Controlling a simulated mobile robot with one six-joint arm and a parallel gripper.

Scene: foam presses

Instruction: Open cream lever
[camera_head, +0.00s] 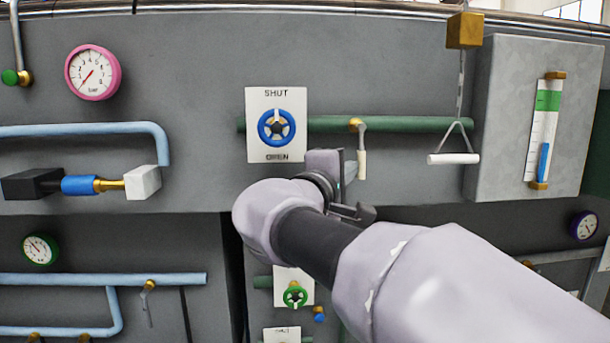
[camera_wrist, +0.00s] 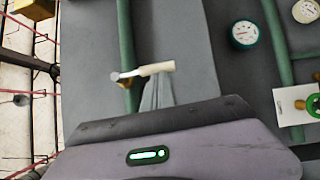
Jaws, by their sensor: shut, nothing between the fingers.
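The cream lever (camera_head: 361,164) hangs straight down from a brass valve (camera_head: 356,125) on the dark green pipe (camera_head: 410,124), right of the blue handwheel. In the wrist view the cream lever (camera_wrist: 158,69) lies nearly level, beside the green pipe (camera_wrist: 127,45). My gripper (camera_head: 346,168) is just left of the lever's grip in the head view. In the wrist view my gripper's grey fingers (camera_wrist: 158,90) are shut and empty, with their tips at the cream grip. I cannot tell whether they touch it.
A blue handwheel (camera_head: 277,128) sits on a SHUT/OPEN plate left of the lever. A white pull handle (camera_head: 453,158) hangs to the right, by a grey box (camera_head: 505,110) with a gauge. A green handwheel (camera_head: 295,295) is below my arm.

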